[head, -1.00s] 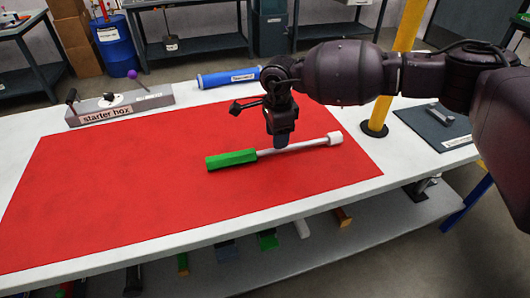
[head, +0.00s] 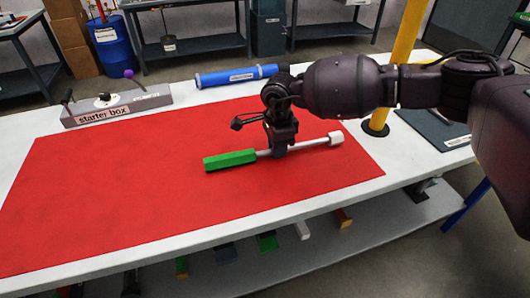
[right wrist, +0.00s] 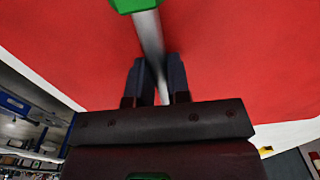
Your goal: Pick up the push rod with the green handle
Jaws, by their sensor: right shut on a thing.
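The push rod has a green handle (head: 230,160), a thin grey shaft (head: 312,145) and a white end piece (head: 335,138). It lies across the red mat (head: 110,190) on the white table. My right gripper (head: 278,151) is down over the shaft, between handle and white end, and is shut on it. In the right wrist view the shaft (right wrist: 151,40) runs between the two fingers (right wrist: 160,80), with the green handle (right wrist: 133,4) at the top edge. The fingertips are partly hidden in the head view. My left gripper is not in view.
A grey starter box (head: 117,108) and a blue tube (head: 236,76) stand along the table's back edge. A yellow post (head: 400,60) rises at the right, near a dark mat (head: 437,128). Several tools lie on the shelf below. The left of the red mat is clear.

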